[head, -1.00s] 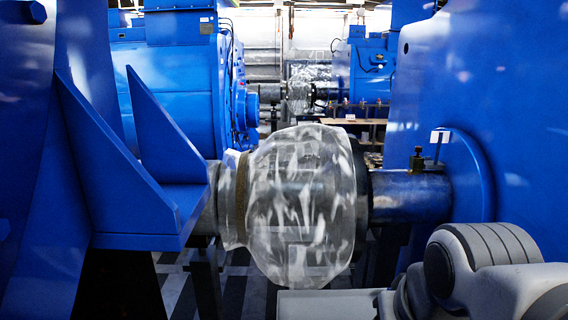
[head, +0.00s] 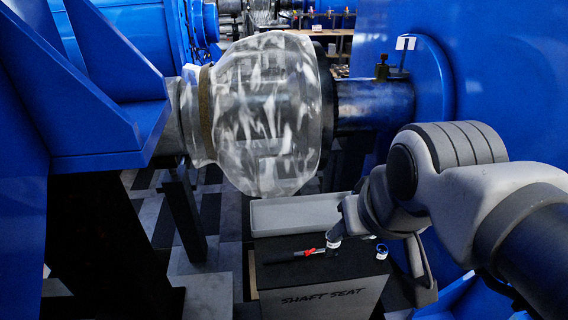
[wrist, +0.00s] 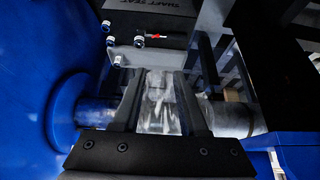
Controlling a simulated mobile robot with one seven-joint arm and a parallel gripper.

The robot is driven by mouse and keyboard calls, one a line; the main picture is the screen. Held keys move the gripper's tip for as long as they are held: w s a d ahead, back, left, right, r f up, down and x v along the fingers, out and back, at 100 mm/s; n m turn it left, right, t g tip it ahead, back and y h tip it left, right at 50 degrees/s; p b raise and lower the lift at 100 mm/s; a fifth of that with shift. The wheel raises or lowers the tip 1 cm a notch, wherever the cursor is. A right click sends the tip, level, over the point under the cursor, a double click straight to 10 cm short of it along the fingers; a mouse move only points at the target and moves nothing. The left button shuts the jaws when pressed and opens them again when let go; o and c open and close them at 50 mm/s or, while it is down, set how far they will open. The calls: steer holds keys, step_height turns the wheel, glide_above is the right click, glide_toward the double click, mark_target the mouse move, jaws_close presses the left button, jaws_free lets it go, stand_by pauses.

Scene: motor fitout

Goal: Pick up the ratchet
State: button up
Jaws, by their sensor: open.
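A slim dark tool with a red part, which looks like the ratchet (head: 295,256), lies on the top of the dark box labelled SHAFT SEAT (head: 325,291). In the wrist view the ratchet (wrist: 154,37) is small and lies well beyond the fingertips. My gripper (wrist: 161,78) is open and empty, its two dark fingers apart. In the head view my arm reaches in from the right, with its wrist over the right side of the box. The fingers are hard to make out there.
Small white-and-blue pieces (head: 382,251) lie near the ratchet. A grey tray or ledge (head: 293,214) stands behind it. A plastic-wrapped coupling (head: 262,115) and shaft (head: 375,104) hang above, between large blue machines (head: 500,90). Patterned floor shows left of the box.

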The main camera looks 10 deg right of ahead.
steer(key=o, duration=0.4)
steer(key=shift+w, duration=0.2)
steer(key=shift+o, duration=0.4)
steer(key=w+f+m+g+b, duration=0.1)
steer(key=w+f+m+b, duration=0.1)
steer(key=w, duration=0.3)
steer(key=w+a+f+m+g+b, duration=0.1)
steer(key=w+f+m+b, duration=0.2)
steer(key=w+m, duration=0.1)
steer(key=shift+w+a+m+y, duration=0.3)
steer(key=shift+w+y, duration=0.1)
steer(key=shift+w, duration=0.5)
steer(key=m+g+b, duration=0.4)
steer(key=m+b, duration=0.3)
steer(key=m, duration=0.4)
glide_above(285, 253)
step_height(285, 253, down, 21)
steer(key=shift+h, duration=0.4)
steer(key=f+b, duration=0.1)
steer(key=f, duration=0.4)
steer(key=f+b, duration=0.2)
steer(key=f, duration=0.4)
steer(key=shift+w+d, duration=0.15)
steer(key=shift+d, duration=0.05)
steer(key=shift+a+f+b, duration=0.2)
steer(key=shift+f+b, duration=0.9)
steer(key=shift+f, duration=2.05)
